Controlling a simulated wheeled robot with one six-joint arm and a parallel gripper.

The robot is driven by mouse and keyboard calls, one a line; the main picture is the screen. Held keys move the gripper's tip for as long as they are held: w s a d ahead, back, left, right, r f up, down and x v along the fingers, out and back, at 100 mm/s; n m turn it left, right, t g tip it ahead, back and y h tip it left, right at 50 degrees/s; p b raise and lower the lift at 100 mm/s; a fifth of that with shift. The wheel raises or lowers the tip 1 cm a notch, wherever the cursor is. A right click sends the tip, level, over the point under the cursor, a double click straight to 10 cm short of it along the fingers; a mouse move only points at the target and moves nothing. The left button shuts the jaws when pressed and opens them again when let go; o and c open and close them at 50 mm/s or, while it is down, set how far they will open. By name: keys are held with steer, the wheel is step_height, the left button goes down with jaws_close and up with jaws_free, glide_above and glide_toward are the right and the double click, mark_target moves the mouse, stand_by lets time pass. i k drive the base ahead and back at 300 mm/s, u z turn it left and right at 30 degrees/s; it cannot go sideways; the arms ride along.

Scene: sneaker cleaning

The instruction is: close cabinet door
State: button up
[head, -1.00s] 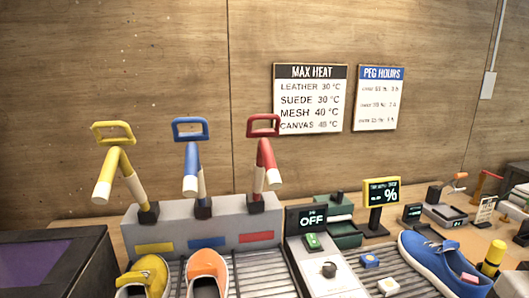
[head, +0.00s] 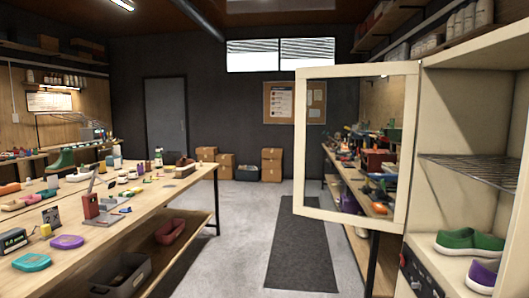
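A cream cabinet (head: 432,150) stands at the right edge in the head view. Its framed door (head: 302,160) is swung wide open to the left, with a see-through panel in it. Inside are a wire shelf (head: 480,168), a green shoe (head: 468,241) and part of a purple shoe (head: 484,274) on the lower level. The door's hinge side is by the cabinet's left front edge. My gripper is not in view.
A long wooden workbench (head: 150,200) with shoes and tools fills the left. A dark floor mat (head: 302,250) runs along the aisle. Another bench stands behind the door. Cardboard boxes (head: 271,164) stand at the back wall.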

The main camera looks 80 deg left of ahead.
mark_target(411, 68)
steer(key=u, duration=2.95)
steer(key=i, duration=6.45)
steer(key=z, duration=4.3)
